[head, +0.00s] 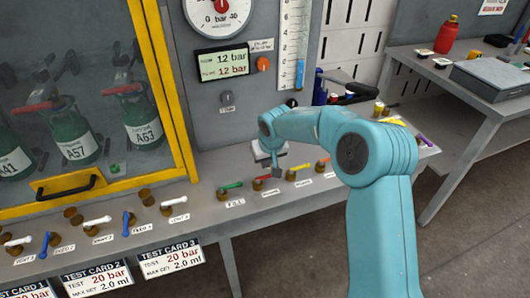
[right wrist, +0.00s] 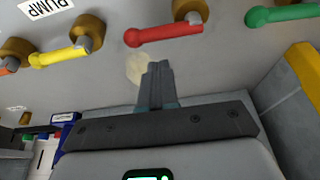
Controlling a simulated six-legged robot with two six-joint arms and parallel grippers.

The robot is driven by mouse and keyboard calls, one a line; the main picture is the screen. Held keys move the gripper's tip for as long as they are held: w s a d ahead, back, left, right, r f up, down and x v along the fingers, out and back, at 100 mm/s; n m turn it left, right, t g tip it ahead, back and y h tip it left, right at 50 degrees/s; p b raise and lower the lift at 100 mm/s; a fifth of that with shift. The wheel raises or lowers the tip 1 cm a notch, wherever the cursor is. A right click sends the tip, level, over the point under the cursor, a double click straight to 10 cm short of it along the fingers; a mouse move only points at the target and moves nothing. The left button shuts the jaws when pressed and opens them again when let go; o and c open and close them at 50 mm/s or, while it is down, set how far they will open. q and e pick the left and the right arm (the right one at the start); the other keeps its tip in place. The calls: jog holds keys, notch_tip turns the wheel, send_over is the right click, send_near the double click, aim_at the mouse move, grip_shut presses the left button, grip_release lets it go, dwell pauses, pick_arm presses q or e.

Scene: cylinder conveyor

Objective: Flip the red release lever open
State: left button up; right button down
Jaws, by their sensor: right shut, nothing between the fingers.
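The red lever (head: 262,178) is a short red handle on a brass fitting on the bench ledge, between a green and a yellow lever. It also shows in the right wrist view (right wrist: 163,34), lying roughly crosswise above the fingertips. My right gripper (head: 277,171) is shut and empty, just to the right of the red lever in the head view. In the right wrist view its fingertips (right wrist: 158,67) point at the ledge just below the red handle, seemingly apart from it; the exact gap cannot be told. My left gripper is not in view.
A green lever (head: 229,187) and a yellow lever (head: 298,168) flank the red one closely. An orange lever (head: 323,161) is further right. A yellow-framed cabinet (head: 176,95) with green cylinders stands left. A gauge panel (head: 247,112) rises behind.

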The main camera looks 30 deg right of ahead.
jog(key=shift+s+a, duration=0.25)
jog(key=shift+s, duration=0.65)
jog(key=shift+f, duration=0.2)
jog(key=shift+s+r, duration=0.1)
jog(key=shift+s, duration=0.05)
